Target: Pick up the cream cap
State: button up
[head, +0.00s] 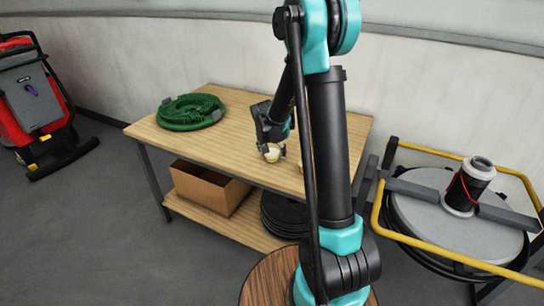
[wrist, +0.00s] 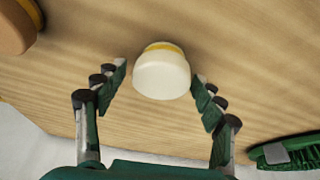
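The cream cap (wrist: 162,75) is a short rounded piece with a yellow band at its far side, on the wooden table (head: 235,107). In the head view the cream cap (head: 272,154) shows small, just below my gripper (head: 273,146). In the wrist view my gripper (wrist: 161,82) is open, with one finger on each side of the cap. Gaps show between the cap and both fingertips. I cannot tell the height of the fingertips above the table.
A tan round object (wrist: 14,28) lies beside the cap, mostly hidden by my arm in the head view. A coiled green hose (head: 190,111) lies at the table's left. A cardboard box (head: 208,188) is on the lower shelf. A yellow-framed machine (head: 440,225) stands at right.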

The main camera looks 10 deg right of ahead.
jog(key=c, duration=0.7)
jog(key=shift+c, duration=0.2)
